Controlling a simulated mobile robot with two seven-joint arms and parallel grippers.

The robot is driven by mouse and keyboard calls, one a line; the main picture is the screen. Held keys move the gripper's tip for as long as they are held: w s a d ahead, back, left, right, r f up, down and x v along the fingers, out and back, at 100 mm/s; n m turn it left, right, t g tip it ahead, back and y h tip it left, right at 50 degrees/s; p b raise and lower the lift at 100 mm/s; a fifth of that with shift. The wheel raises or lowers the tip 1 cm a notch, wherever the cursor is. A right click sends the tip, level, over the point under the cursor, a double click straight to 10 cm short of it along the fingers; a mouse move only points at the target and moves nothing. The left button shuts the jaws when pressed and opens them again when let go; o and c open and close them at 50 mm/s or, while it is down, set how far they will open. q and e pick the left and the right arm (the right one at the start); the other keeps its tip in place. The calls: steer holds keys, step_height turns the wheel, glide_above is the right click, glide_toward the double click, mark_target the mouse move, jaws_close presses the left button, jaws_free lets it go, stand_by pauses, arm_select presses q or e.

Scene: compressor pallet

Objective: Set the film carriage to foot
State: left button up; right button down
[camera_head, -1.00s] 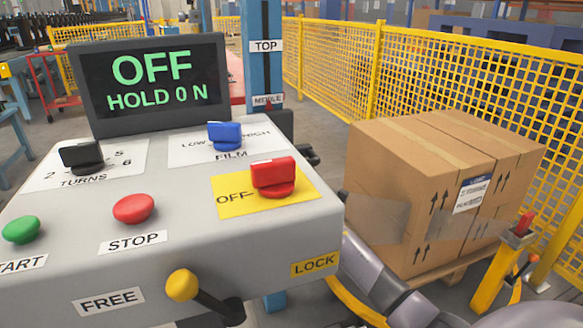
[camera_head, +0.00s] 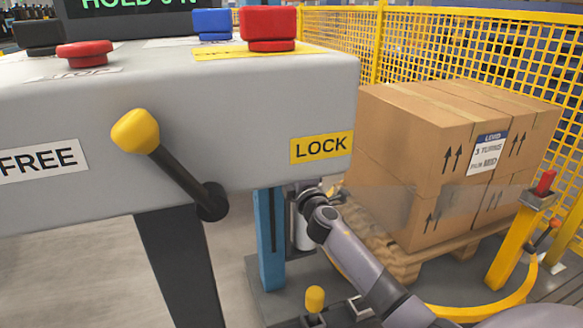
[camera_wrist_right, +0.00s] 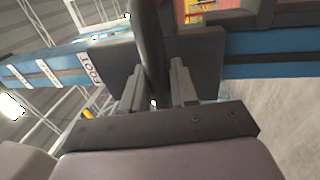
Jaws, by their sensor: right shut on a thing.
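The blue mast (camera_head: 268,265) stands behind the console, which hides its upper part. In the right wrist view the mast (camera_wrist_right: 262,55) runs across, with a FOOT label (camera_wrist_right: 90,62) close beside the dark carriage block (camera_wrist_right: 112,68). A dark bar (camera_wrist_right: 150,40) comes off the carriage between the fingers of my right gripper (camera_wrist_right: 156,86), which is shut on it. In the head view my right arm reaches to the mast, low beside a pale film roll (camera_head: 301,230); its fingertips are not clear there. My left gripper is not in view.
The console (camera_head: 235,130) fills the upper left, with a yellow-knobbed lever (camera_head: 135,131) between the FREE and LOCK (camera_head: 322,147) labels. Wrapped cartons (camera_head: 420,150) stand on a pallet to the right. A yellow post (camera_head: 512,250) and mesh fence (camera_head: 440,45) stand beyond.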

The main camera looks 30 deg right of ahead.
steer(key=shift+f, duration=0.45)
steer(key=c, duration=1)
jaws_free()
steer(key=shift+r, duration=0.1)
steer(key=shift+p+v, duration=0.55)
steer(key=shift+v, duration=3.05)
